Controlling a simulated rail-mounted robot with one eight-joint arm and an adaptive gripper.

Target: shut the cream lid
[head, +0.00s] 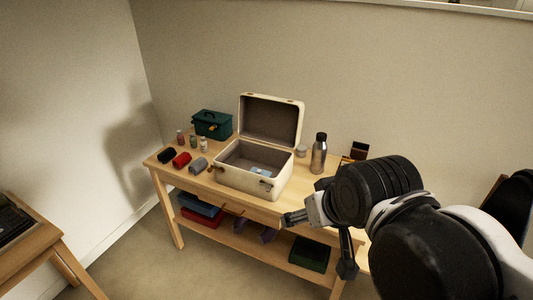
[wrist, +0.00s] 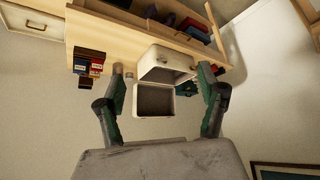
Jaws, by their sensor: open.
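The cream suitcase (head: 240,180) sits on the wooden table, with a dark lining and a small pale blue item (head: 262,171) inside. Its cream lid (head: 301,122) stands open, raised at the back edge and showing its dark inner side. In the wrist view the case body (wrist: 165,62) and the open lid (wrist: 154,99) show between the fingers. My gripper (head: 320,240) is open and empty, in front of the table's right part in the head view, apart from the lid. It also shows in the wrist view (wrist: 162,72), with its fingers spread wide.
On the table (head: 228,199) stand a metal bottle (head: 319,154) and a small jar (head: 301,151) right of the case. A green toolbox (head: 212,124), small bottles and rolled cloths (head: 181,160) are left of it. A wall is close behind.

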